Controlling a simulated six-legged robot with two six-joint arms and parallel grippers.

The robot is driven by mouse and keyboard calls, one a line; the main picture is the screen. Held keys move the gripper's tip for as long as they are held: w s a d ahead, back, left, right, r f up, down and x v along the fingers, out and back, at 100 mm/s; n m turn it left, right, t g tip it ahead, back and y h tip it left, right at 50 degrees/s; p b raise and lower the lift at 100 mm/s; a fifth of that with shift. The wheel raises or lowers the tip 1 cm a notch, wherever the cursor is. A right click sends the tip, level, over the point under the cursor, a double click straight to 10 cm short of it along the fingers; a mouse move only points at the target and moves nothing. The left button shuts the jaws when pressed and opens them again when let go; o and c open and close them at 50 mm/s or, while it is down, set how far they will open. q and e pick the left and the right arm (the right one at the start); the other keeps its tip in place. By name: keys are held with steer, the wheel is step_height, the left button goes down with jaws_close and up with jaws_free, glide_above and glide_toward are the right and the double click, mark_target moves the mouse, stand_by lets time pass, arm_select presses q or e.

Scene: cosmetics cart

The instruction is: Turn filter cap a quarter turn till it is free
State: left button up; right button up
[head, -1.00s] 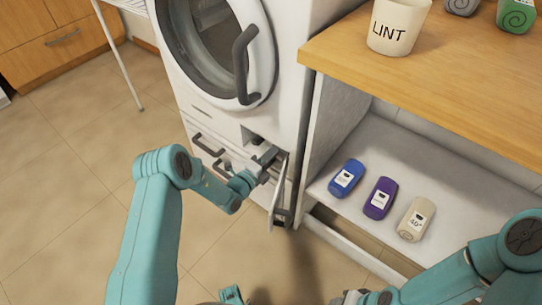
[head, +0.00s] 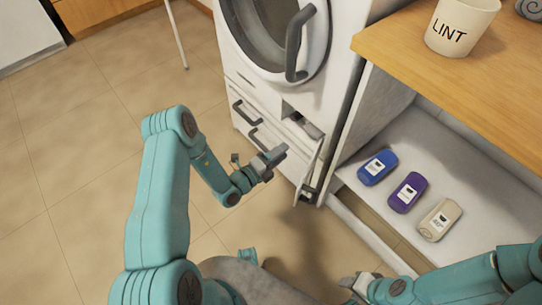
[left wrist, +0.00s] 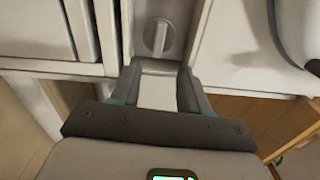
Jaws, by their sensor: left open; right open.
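The filter cap (left wrist: 159,37) is a round pale knob with a raised grip bar, near upright, at the top of the left wrist view. It sits in a recess low in the white machine (head: 338,75). I cannot make the cap out in the head view. My left gripper (head: 277,155) is open and empty, apart from the machine. In the left wrist view its two fingers (left wrist: 158,76) point toward the cap, with a gap between them. My right gripper (head: 352,284) is open at the bottom of the head view, away from the machine.
A narrow flap (head: 309,172) stands open at the machine's lower corner. Blue (head: 377,167), purple (head: 407,192) and beige (head: 439,219) bottles lie on the white shelf (head: 400,135) to the right. A LINT cup (head: 461,27) stands on the wooden top (head: 480,85). Floor is clear at left.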

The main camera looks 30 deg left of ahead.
arm_select(q)
steer(key=v, duration=0.4)
steer(key=shift+s, duration=0.1)
stand_by(0.5)
